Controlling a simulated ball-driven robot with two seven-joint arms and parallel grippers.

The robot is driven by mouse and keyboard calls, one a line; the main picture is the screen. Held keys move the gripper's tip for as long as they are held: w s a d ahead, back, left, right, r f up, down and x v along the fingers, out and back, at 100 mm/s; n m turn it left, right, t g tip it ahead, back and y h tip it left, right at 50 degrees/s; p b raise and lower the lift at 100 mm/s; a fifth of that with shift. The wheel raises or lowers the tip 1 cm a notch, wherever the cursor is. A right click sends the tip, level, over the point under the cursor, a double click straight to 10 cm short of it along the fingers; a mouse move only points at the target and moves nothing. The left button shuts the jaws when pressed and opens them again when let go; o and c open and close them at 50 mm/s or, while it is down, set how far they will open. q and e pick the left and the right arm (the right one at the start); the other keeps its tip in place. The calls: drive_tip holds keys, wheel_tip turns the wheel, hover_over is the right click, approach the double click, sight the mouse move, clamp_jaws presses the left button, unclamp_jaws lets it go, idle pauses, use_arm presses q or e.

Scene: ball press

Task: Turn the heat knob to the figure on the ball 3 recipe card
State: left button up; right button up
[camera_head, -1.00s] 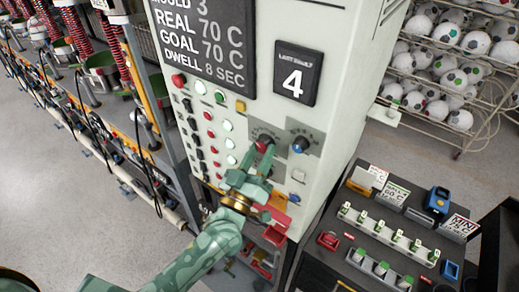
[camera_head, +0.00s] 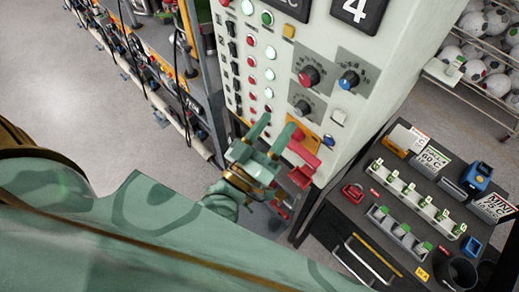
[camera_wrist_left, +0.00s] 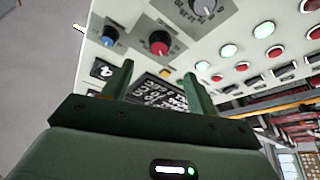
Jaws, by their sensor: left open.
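The light-grey press panel carries a red knob (camera_head: 309,76), a blue knob (camera_head: 349,79) and a grey knob (camera_head: 302,107), each on a dial plate. Their labels are too small to read, so I cannot tell which is the heat knob. The wrist view shows the red knob (camera_wrist_left: 159,42), blue knob (camera_wrist_left: 109,37) and grey knob (camera_wrist_left: 203,5) too. My left gripper (camera_head: 271,132) is open and empty, below the knobs and apart from them. White cards, one card (camera_head: 433,158) showing a blurred temperature figure, stand on the side bench; I cannot identify the ball 3 card.
Lit buttons (camera_head: 250,61) run in columns left of the knobs. A red handle (camera_head: 302,160) juts out below the panel, close to my gripper. The dark bench (camera_head: 335,215) at right holds green-topped blocks. A ball rack (camera_head: 490,90) stands behind.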

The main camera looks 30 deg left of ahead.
use_arm(q)
drive_tip(key=b+v, duration=0.1)
drive_tip(key=v, duration=0.4)
drive_tip(key=shift+s+f, duration=0.1)
drive_tip(key=shift+s, duration=0.15)
